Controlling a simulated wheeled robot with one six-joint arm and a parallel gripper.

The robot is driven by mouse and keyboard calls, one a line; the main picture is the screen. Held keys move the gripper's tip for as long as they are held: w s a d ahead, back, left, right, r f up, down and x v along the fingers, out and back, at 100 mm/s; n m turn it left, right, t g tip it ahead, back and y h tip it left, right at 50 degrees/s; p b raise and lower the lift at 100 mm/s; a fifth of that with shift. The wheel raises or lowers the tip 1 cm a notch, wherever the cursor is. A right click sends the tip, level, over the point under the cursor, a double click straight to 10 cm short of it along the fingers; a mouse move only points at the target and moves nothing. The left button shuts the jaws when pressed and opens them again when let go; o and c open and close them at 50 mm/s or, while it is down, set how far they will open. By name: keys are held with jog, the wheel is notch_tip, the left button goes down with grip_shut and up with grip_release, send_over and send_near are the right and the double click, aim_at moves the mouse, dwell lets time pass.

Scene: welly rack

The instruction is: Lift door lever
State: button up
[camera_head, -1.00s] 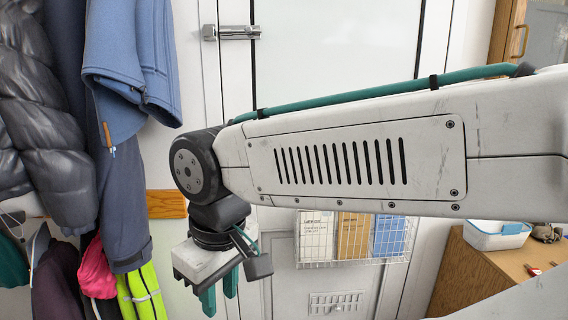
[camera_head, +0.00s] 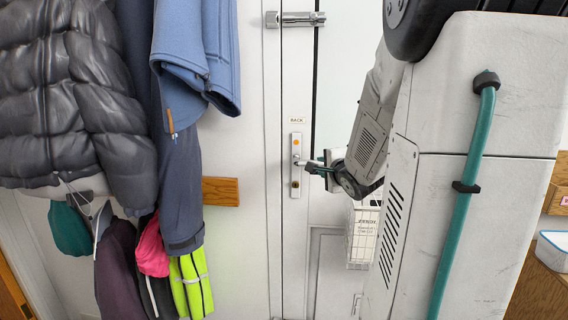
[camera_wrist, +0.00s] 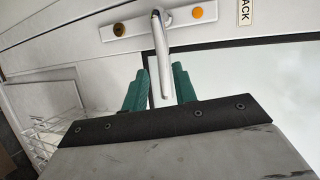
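The silver door lever (camera_head: 300,162) sits on a white plate (camera_head: 295,182) on the white door, under a "BACK" label. In the wrist view the lever (camera_wrist: 160,45) sticks out from its plate (camera_wrist: 150,24) towards me. My gripper (camera_head: 318,168) is close to the lever in the head view. In the wrist view my gripper (camera_wrist: 161,84) has its two green fingers apart, one on each side of the lever's end. Gaps show beside the lever, so the fingers look open around it. Exact contact is hard to tell.
A silver bolt (camera_head: 295,19) is higher on the door. A wire basket (camera_head: 362,235) hangs on the door below my gripper. Coats (camera_head: 75,100) and a hi-vis item (camera_head: 190,285) hang at the left. A white box (camera_head: 553,250) stands on a wooden cabinet at the right.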

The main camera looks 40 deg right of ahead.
aim_at(314, 161)
jog(key=x, duration=0.8)
jog(key=shift+d+r+m, duration=0.25)
jog(key=shift+m, duration=0.05)
jog(key=shift+s, duration=0.15)
grip_shut()
